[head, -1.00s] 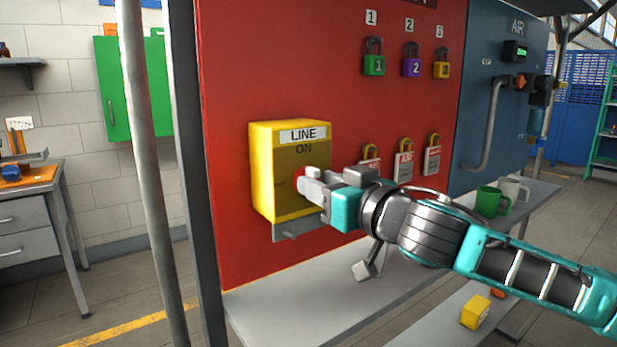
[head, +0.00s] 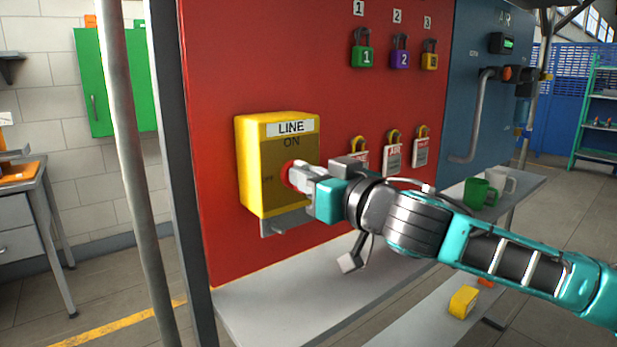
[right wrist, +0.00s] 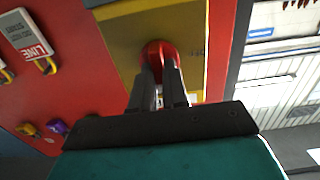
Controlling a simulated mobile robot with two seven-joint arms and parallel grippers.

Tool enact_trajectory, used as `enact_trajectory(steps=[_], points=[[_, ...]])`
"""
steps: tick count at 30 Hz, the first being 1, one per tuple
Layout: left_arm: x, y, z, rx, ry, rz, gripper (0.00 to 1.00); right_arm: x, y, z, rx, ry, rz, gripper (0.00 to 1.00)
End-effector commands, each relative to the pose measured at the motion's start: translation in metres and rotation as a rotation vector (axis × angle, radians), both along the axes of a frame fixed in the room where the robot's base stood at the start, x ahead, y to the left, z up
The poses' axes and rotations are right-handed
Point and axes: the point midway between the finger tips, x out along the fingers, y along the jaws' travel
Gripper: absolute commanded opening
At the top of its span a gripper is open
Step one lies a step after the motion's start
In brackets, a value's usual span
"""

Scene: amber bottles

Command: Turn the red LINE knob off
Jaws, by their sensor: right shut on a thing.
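The yellow LINE box (head: 251,170) is fixed to the red panel, with LINE and ON lettered at its top. The red LINE knob (head: 287,176) is on its front, mostly hidden by my gripper in the head view. It also shows in the right wrist view (right wrist: 158,50), between my fingertips. My right gripper (head: 296,174) is shut on the red knob, its fingers on either side of it. The knob's exact pointing is hard to tell. My left gripper is not in view.
Green, purple and yellow padlocks (head: 362,55) hang on the red panel (head: 230,60), with tagged padlocks (head: 393,155) below. A grey shelf (head: 330,290) juts out under the box. A green mug (head: 480,193) and a white mug (head: 503,180) stand at right. A pole (head: 125,150) rises at left.

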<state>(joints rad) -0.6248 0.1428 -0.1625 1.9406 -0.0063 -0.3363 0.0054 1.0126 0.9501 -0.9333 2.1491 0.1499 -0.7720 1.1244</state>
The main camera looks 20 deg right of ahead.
Motion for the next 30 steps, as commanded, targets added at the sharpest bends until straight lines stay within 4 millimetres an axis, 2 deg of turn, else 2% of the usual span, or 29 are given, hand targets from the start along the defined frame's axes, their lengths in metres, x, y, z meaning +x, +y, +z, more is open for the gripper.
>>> enact_trajectory(steps=[14, 30], points=[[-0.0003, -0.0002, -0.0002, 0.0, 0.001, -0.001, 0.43, 0.0001, -0.0001, -0.0001, -0.077, -0.028, -0.001, 0.0], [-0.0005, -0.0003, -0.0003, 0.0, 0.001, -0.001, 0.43, -0.0007, 0.0021, -0.001, -0.511, -0.183, -0.001, 0.0]])
